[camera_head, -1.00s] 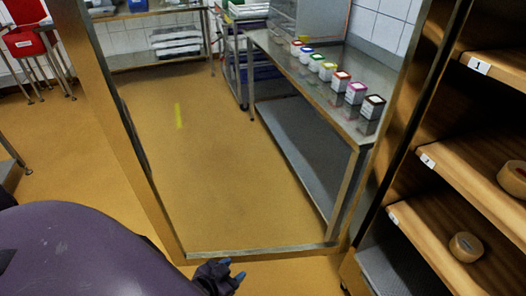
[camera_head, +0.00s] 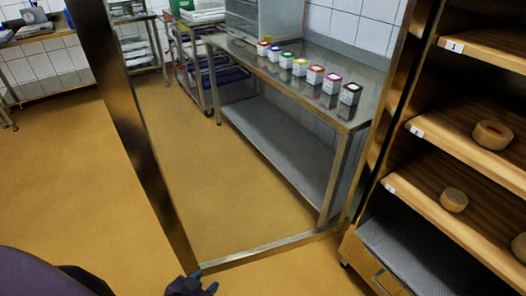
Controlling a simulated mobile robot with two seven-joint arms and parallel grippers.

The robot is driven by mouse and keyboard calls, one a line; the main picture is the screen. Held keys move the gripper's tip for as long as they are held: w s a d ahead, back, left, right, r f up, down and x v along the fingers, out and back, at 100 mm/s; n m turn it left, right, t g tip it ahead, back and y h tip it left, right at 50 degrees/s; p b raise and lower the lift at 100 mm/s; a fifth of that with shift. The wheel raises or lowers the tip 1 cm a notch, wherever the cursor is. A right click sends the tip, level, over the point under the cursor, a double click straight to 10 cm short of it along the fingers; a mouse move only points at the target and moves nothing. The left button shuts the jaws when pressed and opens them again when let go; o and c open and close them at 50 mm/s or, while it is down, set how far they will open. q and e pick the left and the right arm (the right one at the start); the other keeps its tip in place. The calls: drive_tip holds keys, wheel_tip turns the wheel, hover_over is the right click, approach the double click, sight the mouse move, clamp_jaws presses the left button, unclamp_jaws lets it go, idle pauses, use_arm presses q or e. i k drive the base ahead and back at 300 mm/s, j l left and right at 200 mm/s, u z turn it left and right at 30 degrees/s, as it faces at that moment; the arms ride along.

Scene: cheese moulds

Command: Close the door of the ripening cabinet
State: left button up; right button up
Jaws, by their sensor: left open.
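The ripening cabinet (camera_head: 402,136) stands at the right with its shelves exposed. Its door is a clear pane in a metal frame (camera_head: 150,165). It stands open, reaching left from the cabinet's front edge, and I see the room through it. My left gripper (camera_head: 207,287) is at the bottom edge, by the lower free corner of the door frame. It is open with nothing seen between its fingers. Whether it touches the frame I cannot tell. My right gripper is out of view.
Round cheeses (camera_head: 453,199) lie on the cabinet's numbered wooden shelves. Behind the door stands a steel table (camera_head: 345,110) with a row of small, colour-lidded pots (camera_head: 315,74). A trolley (camera_head: 183,70) stands beside it. The yellow floor left of the door is clear.

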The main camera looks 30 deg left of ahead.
sight(92, 21)
drive_tip(key=k+j+z, duration=0.3)
drive_tip(key=k+j, duration=0.15)
drive_tip(key=j, duration=0.3)
drive_tip(key=k+j+z, duration=0.35)
drive_tip(key=k+j, duration=0.15)
drive_tip(key=j, duration=0.15)
drive_tip(key=k+j+z, duration=0.2)
drive_tip(key=j, duration=0.2)
drive_tip(key=k+j+z, duration=0.15)
drive_tip(key=j, duration=0.25)
drive_tip(key=k+j+z, duration=0.15)
drive_tip(key=j, duration=0.25)
drive_tip(key=j+z, duration=0.2)
drive_tip(key=j, duration=0.25)
drive_tip(key=j+z, duration=0.15)
drive_tip(key=j, duration=0.25)
drive_tip(key=k+j+z, duration=0.15)
drive_tip(key=j, duration=0.25)
drive_tip(key=j+z, duration=0.15)
drive_tip(key=j, duration=0.3)
drive_tip(key=i+j+z, duration=0.1)
drive_tip(key=j, duration=0.35)
drive_tip(key=i+j, duration=0.1)
drive_tip(key=j, duration=0.3)
drive_tip(key=i+j+z, duration=0.15)
drive_tip(key=j, duration=0.6)
